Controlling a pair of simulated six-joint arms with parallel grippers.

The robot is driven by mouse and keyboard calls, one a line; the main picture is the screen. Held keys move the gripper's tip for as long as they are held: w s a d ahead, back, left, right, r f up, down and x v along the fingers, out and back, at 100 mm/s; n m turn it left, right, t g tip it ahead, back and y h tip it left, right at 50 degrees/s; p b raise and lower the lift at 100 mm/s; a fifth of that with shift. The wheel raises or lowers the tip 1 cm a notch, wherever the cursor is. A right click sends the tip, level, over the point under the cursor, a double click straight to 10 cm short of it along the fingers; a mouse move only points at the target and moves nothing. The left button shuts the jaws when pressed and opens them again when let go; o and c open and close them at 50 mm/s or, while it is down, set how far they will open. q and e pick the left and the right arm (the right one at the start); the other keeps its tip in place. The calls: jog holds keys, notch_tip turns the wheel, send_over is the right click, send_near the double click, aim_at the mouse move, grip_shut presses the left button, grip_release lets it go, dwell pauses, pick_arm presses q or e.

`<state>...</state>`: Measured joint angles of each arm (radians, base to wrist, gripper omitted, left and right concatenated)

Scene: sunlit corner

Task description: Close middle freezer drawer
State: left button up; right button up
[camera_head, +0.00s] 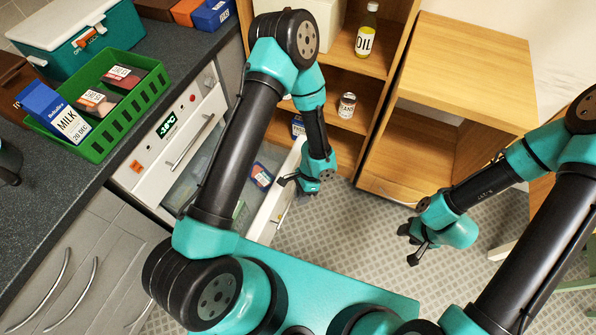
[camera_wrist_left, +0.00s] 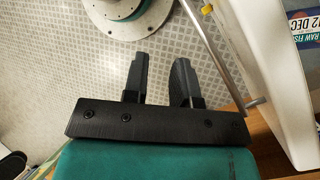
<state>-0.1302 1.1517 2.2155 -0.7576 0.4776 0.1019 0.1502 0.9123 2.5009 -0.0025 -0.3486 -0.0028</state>
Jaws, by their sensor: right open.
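The freezer (camera_head: 167,124) is a white unit under the counter with a green-lit display. Below its shut upper front, a drawer (camera_head: 272,212) is pulled out, its white front facing right. A raw fish pack (camera_head: 261,176) lies inside; the pack also shows in the left wrist view (camera_wrist_left: 305,35). My left gripper (camera_head: 298,186) is open and empty just outside the drawer front. In the left wrist view its fingers (camera_wrist_left: 160,76) are apart, with the metal handle (camera_wrist_left: 212,55) to their right, not between them. My right gripper (camera_head: 411,244) is open and empty above the floor. My left arm hides part of the drawer.
A green crate (camera_head: 103,143) with milk and meat packs and a teal cool box (camera_head: 75,35) stand on the dark counter. A wooden shelf (camera_head: 345,112) with an oil bottle (camera_head: 366,30) and a can (camera_head: 346,105) stands behind. The tiled floor (camera_head: 345,225) between my grippers is clear.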

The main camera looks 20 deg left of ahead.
pick_arm(q)
jog(key=w+d+m+t+y, duration=0.1)
jog(key=w+m+y, duration=0.1)
jog(key=w+m+t+y, duration=0.1)
jog(key=w+y, duration=0.1)
jog(key=w+d+m+y, duration=0.1)
jog(key=w+m+y, duration=0.1)
jog(key=shift+w+d+f+m+t, duration=0.3)
jog(key=shift+w+f+t, duration=0.1)
grip_shut()
jog(key=w+d+r+m+t+y, duration=0.1)
jog(key=w+d+m+t+y, duration=0.1)
jog(key=w, duration=0.3)
jog(key=shift+d+m+t, duration=0.3)
jog(key=shift+d+t, duration=0.2)
jog(key=shift+t, duration=0.2)
send_near(292, 172)
jog(key=a+f, duration=0.2)
jog(key=f, duration=0.1)
jog(key=a+f, duration=0.1)
jog(key=f, duration=0.1)
jog(key=shift+w+f, duration=0.1)
jog(key=shift+w, duration=0.15)
jog(key=shift+a, duration=0.8)
